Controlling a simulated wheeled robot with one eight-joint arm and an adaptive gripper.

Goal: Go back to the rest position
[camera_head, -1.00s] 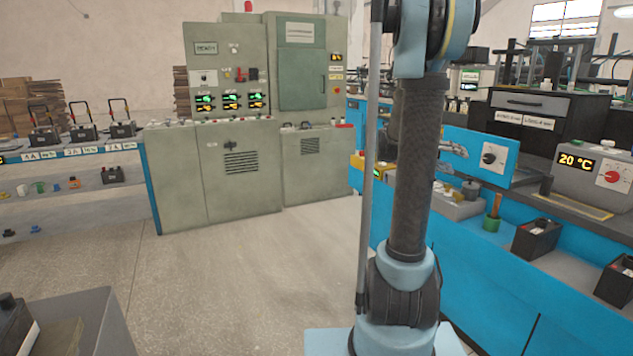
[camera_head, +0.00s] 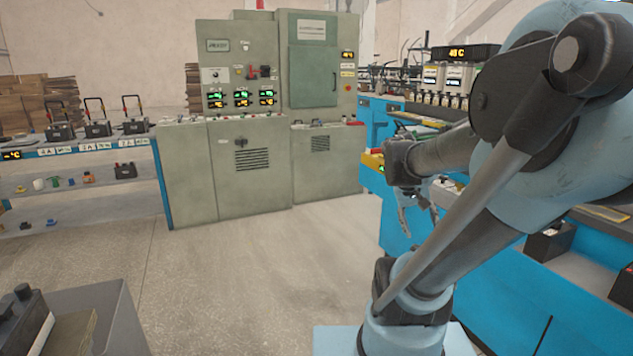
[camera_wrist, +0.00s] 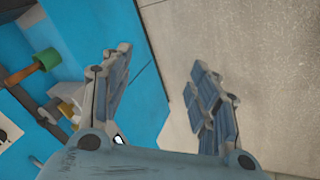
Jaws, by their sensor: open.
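My gripper (camera_head: 418,212) hangs at the end of my folded arm, in front of the blue bench (camera_head: 395,225) on the right in the head view. In the wrist view my gripper (camera_wrist: 160,90) shows its two fingers spread wide apart with nothing between them. Behind the fingers are the blue bench front (camera_wrist: 145,50) on the left and the pale floor (camera_wrist: 260,50) on the right. The fingers appear apart from the bench, though the exact gap is hard to tell.
A grey-green control cabinet (camera_head: 245,175) stands at the back. A shelf with batteries (camera_head: 60,133) is at the left, and a grey bin (camera_head: 115,315) at the front left. The middle floor (camera_head: 250,270) is clear.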

